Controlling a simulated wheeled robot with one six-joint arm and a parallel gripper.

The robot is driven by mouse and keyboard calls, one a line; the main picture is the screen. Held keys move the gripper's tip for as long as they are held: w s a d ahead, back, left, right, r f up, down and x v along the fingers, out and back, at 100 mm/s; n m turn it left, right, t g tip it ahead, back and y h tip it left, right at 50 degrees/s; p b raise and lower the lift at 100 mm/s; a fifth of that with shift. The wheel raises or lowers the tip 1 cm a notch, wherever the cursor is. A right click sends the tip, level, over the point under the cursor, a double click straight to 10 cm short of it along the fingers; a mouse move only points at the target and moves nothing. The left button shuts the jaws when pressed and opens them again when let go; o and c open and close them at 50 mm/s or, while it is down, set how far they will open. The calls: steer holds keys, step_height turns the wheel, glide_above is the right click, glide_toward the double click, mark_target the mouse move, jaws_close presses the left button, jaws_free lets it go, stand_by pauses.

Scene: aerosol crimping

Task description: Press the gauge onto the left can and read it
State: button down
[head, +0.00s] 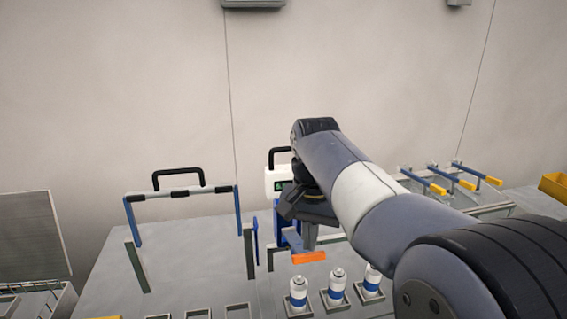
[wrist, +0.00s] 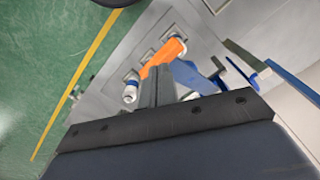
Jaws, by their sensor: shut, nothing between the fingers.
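Three white cans with blue bands stand in a row of holders in the head view; the left can (head: 298,295) is below my gripper. In the wrist view the shut fingers (wrist: 157,84) overlap the orange bar (wrist: 163,52).
A blue-legged frame with a black handle (head: 178,192) stands at the left, with grey upright posts (head: 249,250) near it. Empty square holders (head: 238,311) lie left of the cans. Yellow-tipped levers (head: 464,183) and a yellow bin (head: 553,187) are at the right.

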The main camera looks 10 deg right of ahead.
steer(key=shift+f, duration=0.2)
steer(key=shift+f+b, duration=0.65)
steer(key=shift+f, duration=0.25)
step_height(320, 180, down, 8)
steer(key=s+b, duration=0.2)
steer(key=b, duration=0.4)
steer(key=shift+f, duration=0.25)
stand_by(0.8)
steer(key=r+p, duration=0.4)
steer(key=w+r+p, duration=0.1)
steer(key=r+p, duration=0.4)
steer(key=w+r+p, duration=0.1)
steer(key=r+p, duration=0.4)
steer(key=shift+r, duration=0.2)
